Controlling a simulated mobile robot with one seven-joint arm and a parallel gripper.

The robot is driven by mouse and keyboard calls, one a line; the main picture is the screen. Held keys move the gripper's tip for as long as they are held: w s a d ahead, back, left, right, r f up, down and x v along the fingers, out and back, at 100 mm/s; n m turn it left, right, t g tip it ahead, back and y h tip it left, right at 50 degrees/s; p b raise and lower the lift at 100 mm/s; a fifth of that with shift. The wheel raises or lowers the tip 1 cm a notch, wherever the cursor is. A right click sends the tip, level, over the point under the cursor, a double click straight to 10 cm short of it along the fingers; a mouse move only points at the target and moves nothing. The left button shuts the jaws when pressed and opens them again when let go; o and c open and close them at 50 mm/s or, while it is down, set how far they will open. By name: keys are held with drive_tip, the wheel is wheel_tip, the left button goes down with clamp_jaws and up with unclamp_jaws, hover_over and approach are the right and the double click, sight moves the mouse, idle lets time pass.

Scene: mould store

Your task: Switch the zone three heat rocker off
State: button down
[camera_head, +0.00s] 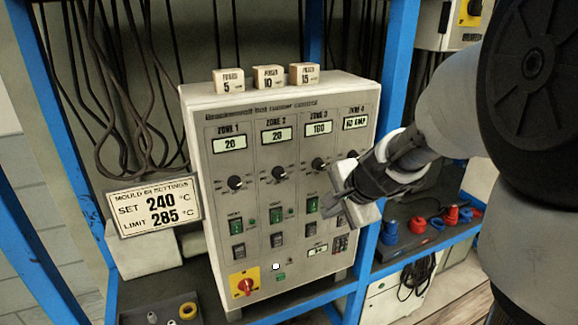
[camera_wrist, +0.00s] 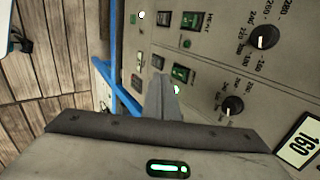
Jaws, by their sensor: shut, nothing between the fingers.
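The zone three heat rocker (camera_head: 312,204) shows green in the head view, in the column under the zone 3 display (camera_head: 318,128) on the grey control cabinet (camera_head: 222,180). In the wrist view the rocker (camera_wrist: 180,73) glows green just beyond my fingertips. My gripper (camera_head: 334,198) is shut and empty, just right of the rocker in the head view. Its closed fingers (camera_wrist: 164,80) point towards the panel. I cannot tell whether they touch it. Part of the zone four column is hidden behind my gripper.
The zone two heat rocker (camera_head: 275,215) is close on the left, and the zone 3 dial (camera_head: 318,164) is above. A black rocker (camera_head: 310,230) is below. A red rotary switch (camera_head: 245,286) is at lower left. Three small blocks (camera_head: 269,77) stand on the cabinet. A blue upright (camera_head: 397,70) is right.

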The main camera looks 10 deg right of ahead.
sight(311, 208)
drive_tip(key=shift+w+a+f, duration=0.3)
drive_tip(key=shift+w+f, duration=0.3)
drive_tip(key=shift+w, duration=0.3)
drive_tip(key=shift+w+a+f, duration=0.3)
drive_tip(key=shift+w+f, duration=0.35)
drive_tip(key=shift+w, duration=0.3)
drive_tip(key=shift+w+a+f, duration=0.3)
drive_tip(key=shift+w+f, duration=0.3)
drive_tip(key=shift+w, duration=0.3)
drive_tip(key=shift+f+b, duration=0.1)
drive_tip(key=shift+b, duration=0.2)
drive_tip(key=b, duration=0.2)
drive_tip(key=shift+w+t+b, duration=0.15)
drive_tip(key=shift+t+b, duration=0.15)
drive_tip(key=shift+b, duration=0.05)
drive_tip(key=shift+r+p, duration=0.7)
drive_tip(key=shift+r, duration=0.15)
drive_tip(key=shift+r, duration=0.1)
